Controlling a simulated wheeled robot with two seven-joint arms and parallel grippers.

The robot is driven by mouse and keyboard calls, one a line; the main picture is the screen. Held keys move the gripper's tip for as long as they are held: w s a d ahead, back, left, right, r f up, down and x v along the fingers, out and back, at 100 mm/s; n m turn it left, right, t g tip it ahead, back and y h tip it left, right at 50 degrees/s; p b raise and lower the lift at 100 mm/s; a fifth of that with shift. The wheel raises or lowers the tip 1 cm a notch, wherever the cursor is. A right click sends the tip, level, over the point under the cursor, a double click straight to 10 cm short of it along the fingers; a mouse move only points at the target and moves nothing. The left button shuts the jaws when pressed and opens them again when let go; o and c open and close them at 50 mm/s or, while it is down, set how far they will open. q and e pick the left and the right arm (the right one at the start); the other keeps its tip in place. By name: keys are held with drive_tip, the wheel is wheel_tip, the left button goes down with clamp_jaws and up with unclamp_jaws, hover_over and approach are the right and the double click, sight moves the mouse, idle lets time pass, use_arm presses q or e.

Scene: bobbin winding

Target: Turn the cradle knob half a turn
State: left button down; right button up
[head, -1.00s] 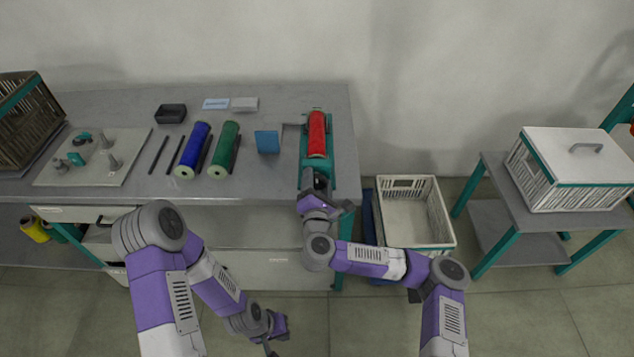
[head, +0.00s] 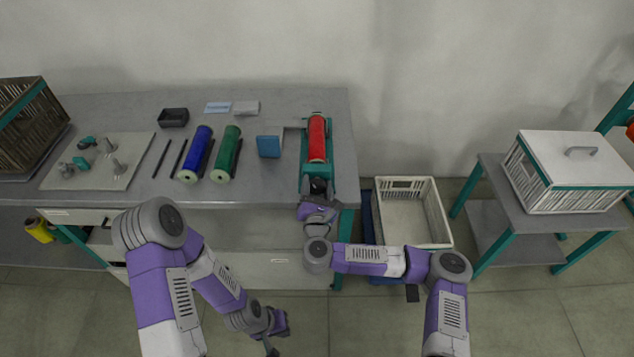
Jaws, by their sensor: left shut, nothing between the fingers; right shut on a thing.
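The teal cradle (head: 333,176) stands at the right end of the grey bench, with a red bobbin (head: 317,138) lying lengthwise in it. A dark round knob (head: 318,185) shows at the cradle's front end. My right gripper (head: 318,194) is at this front end, shut on the knob; its fingers are small and mostly hidden by the wrist and the dark parts there. My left gripper (head: 272,343) is low in front of the bench, shut and empty, well away from the cradle.
A pale board (head: 110,178) with pegs is further left. A white crate (head: 441,212) is on the floor right of the bench.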

drive_tip(key=n+p, duration=0.2)
drive_tip(key=n, duration=0.2)
drive_tip(key=shift+r+n+p, duration=0.1)
drive_tip(key=shift+n+p, duration=0.2)
drive_tip(key=n+p, duration=0.1)
drive_tip(key=n, duration=0.2)
drive_tip(key=shift+n+p, duration=0.4)
drive_tip(key=n+p, duration=0.1)
drive_tip(key=n, duration=0.3)
drive_tip(key=shift+p, duration=0.35)
drive_tip(key=n+p, duration=0.1)
drive_tip(key=n, duration=0.6)
drive_tip(key=shift+n, duration=0.4)
drive_tip(key=n, duration=0.3)
drive_tip(key=shift+f, duration=0.2)
drive_tip(key=n, duration=0.4)
drive_tip(key=shift+a, duration=0.1)
drive_tip(key=shift+n+b, duration=0.5)
drive_tip(key=shift+n, duration=1.4)
